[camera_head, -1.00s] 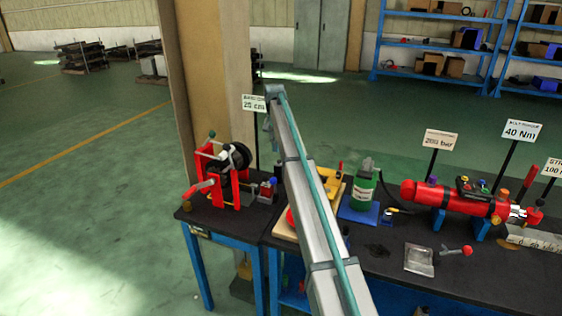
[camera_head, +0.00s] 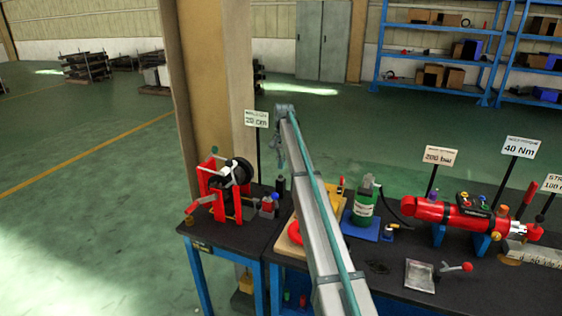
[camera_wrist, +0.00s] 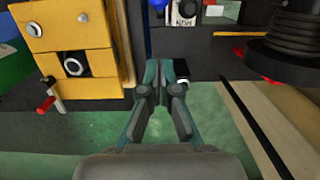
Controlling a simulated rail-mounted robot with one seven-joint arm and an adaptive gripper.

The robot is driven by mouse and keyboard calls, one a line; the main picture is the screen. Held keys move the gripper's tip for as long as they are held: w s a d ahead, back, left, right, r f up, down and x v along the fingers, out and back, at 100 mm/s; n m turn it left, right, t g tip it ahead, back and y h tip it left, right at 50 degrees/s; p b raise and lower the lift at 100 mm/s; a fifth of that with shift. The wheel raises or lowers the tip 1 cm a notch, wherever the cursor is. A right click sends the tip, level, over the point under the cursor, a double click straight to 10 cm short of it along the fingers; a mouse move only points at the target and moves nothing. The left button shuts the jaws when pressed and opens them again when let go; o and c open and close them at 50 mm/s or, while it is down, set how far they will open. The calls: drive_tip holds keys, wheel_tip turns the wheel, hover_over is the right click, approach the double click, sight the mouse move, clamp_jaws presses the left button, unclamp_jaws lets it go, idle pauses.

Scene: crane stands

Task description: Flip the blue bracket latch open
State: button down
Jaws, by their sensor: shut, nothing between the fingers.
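My gripper (camera_wrist: 163,72) points toward the bench in the wrist view. Its two teal fingers are close together and hold nothing. A small dark block with a pale round end (camera_wrist: 182,82) lies just beside the right finger; I cannot tell whether they touch. I cannot single out the blue bracket latch.
A yellow block (camera_wrist: 80,68) with round metal knobs and a red-handled lever (camera_wrist: 46,98) stand left of my gripper. A dark drum (camera_wrist: 291,42) is at upper right. The red winch (camera_head: 225,185) and red cylinder (camera_head: 455,214) stand on the benches. Green floor shows below the fingers.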

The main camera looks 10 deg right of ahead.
sight(276, 200)
drive_tip(key=shift+s+a+f+p, duration=0.35)
drive_tip(key=shift+s+f+p, duration=0.25)
drive_tip(key=shift+f, duration=0.9)
drive_tip(key=shift+s+a+f+p, duration=0.4)
drive_tip(key=shift+s+f+p, duration=0.2)
drive_tip(key=shift+f, duration=0.85)
drive_tip(key=shift+s+a+f+p, duration=0.35)
drive_tip(key=shift+s+f+p, duration=0.25)
drive_tip(key=shift+f, duration=0.9)
